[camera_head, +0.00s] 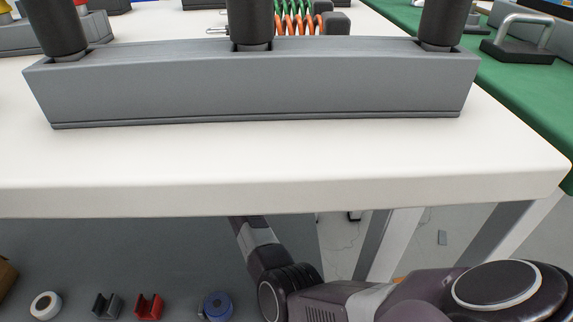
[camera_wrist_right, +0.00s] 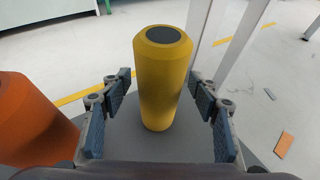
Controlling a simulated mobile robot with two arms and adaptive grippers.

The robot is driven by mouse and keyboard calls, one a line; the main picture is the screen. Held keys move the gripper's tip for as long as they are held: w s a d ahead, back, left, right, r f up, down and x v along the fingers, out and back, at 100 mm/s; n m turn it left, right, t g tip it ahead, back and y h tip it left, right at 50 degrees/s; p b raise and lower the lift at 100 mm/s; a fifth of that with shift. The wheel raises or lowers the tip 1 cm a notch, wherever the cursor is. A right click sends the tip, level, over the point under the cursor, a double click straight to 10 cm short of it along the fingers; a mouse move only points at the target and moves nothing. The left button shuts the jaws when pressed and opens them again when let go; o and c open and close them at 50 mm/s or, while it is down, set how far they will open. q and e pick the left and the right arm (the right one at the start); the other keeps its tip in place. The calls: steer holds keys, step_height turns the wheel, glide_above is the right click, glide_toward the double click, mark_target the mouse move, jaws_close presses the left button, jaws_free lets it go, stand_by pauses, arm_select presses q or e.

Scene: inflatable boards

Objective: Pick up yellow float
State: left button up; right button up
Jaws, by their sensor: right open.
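The yellow float (camera_wrist_right: 163,85), a cylinder with a dark round top, stands upright on a grey surface (camera_wrist_right: 122,140) in the right wrist view. My right gripper (camera_wrist_right: 160,98) is open, with blue-padded fingers on the left and right of the float. Gaps show between the pads and the float, so it is not gripped. In the head view my right arm (camera_head: 300,290) reaches under the white table, and its gripper is hidden there. My left gripper is in neither view.
An orange float (camera_wrist_right: 32,122) stands close to the left of the gripper. The white table (camera_head: 300,165) overhangs my right arm, with a grey block (camera_head: 250,88) bearing dark cylinders on it. Table legs (camera_head: 390,245) stand nearby.

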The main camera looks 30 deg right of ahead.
steer(key=shift+a+r, duration=0.2)
steer(key=c, duration=1)
steer(key=shift+c, duration=0.4)
steer(key=shift+r, duration=0.1)
